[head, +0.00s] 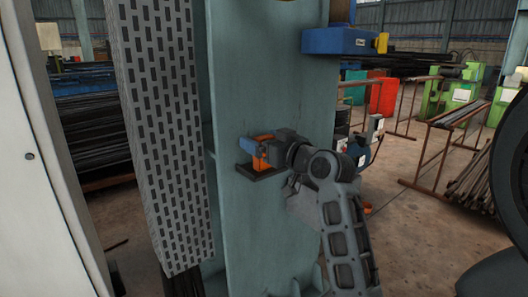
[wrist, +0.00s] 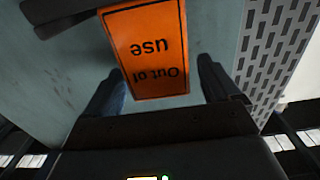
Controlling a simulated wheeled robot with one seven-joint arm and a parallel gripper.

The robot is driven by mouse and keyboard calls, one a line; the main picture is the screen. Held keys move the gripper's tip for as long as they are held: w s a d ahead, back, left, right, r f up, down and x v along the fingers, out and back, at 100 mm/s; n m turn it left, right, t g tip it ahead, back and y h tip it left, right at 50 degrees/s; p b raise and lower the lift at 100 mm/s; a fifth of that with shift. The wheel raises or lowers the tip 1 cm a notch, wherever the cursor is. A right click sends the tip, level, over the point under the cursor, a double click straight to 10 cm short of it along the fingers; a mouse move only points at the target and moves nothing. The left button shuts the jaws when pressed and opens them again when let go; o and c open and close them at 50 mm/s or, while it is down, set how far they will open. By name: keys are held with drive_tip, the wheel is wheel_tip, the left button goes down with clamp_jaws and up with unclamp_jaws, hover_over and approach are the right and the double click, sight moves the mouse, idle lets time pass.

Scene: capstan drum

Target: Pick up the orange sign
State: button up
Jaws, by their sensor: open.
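The orange sign (wrist: 148,50) reads "Out of use" and appears upside down in the wrist view. In the head view the sign (head: 264,152) is partly hidden by my gripper and stands at a small dark ledge (head: 262,172) on the grey-green panel. My gripper (wrist: 160,72) is open, with one finger on each side of the sign's near part. Gaps show between the sign and both fingers. In the head view my gripper (head: 254,153) is in front of the sign.
The grey-green panel (head: 270,80) rises behind the sign. A slotted grey column (head: 165,120) stands to its left. A blue block (head: 335,40) sticks out at upper right. Rusty metal racks (head: 440,130) and open floor lie farther right.

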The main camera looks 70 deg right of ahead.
drive_tip(key=c, duration=1.1)
